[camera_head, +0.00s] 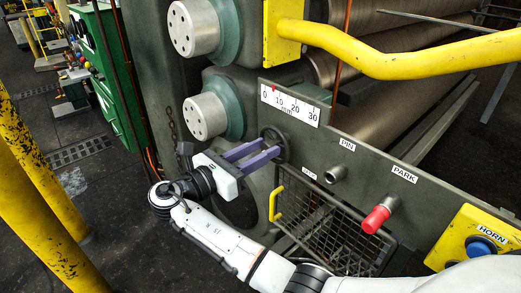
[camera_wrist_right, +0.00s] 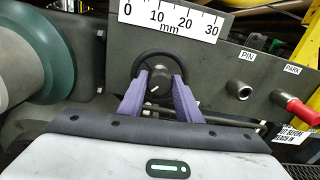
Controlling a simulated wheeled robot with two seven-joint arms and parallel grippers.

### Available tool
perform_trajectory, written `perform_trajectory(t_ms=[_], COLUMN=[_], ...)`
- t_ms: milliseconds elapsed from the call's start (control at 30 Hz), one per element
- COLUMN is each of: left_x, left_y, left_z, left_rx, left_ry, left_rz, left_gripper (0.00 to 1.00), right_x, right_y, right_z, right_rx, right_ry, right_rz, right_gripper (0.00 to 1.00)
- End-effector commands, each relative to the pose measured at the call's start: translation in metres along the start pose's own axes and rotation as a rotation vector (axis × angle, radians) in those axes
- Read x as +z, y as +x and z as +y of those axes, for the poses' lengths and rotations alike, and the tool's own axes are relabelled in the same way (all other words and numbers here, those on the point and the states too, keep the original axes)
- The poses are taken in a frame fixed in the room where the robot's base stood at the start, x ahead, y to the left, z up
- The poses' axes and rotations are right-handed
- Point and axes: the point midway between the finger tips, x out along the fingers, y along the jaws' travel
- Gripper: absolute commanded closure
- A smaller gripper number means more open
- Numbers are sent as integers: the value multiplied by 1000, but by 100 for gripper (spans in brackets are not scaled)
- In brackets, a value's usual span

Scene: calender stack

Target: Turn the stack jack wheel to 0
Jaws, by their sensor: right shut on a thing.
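The stack jack wheel (camera_head: 283,139) is a small black handwheel on the grey machine panel, below a white mm scale (camera_head: 290,105) marked 0 to 30. A red pointer (camera_head: 274,89) at the scale's top edge stands between 0 and 10. My right gripper (camera_head: 270,149) has purple fingers reaching to the wheel from the left. In the right wrist view, the fingers (camera_wrist_right: 160,82) are shut on the wheel's dark hub, one on each side, inside the black rim (camera_wrist_right: 158,53). A white line shows on the hub. My left gripper is out of view.
Right of the wheel are the PIN socket (camera_head: 337,173), a red knob (camera_head: 376,219) near the PARK label, and a yellow HORN box (camera_head: 478,240). A mesh guard (camera_head: 328,226) with a yellow handle sits below. A yellow rail (camera_head: 400,58) crosses above.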

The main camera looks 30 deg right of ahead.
Motion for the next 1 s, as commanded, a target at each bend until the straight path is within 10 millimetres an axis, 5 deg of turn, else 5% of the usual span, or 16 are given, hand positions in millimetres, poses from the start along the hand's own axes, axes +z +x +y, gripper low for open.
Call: perform_trajectory(t_ms=[1000], left_x=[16], left_y=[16], left_z=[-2], left_rx=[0], left_ry=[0], left_rz=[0], left_gripper=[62], right_x=[-4], right_y=[0], right_z=[-4], right_rx=[1], right_ry=[967], right_rz=[1], right_gripper=[91])
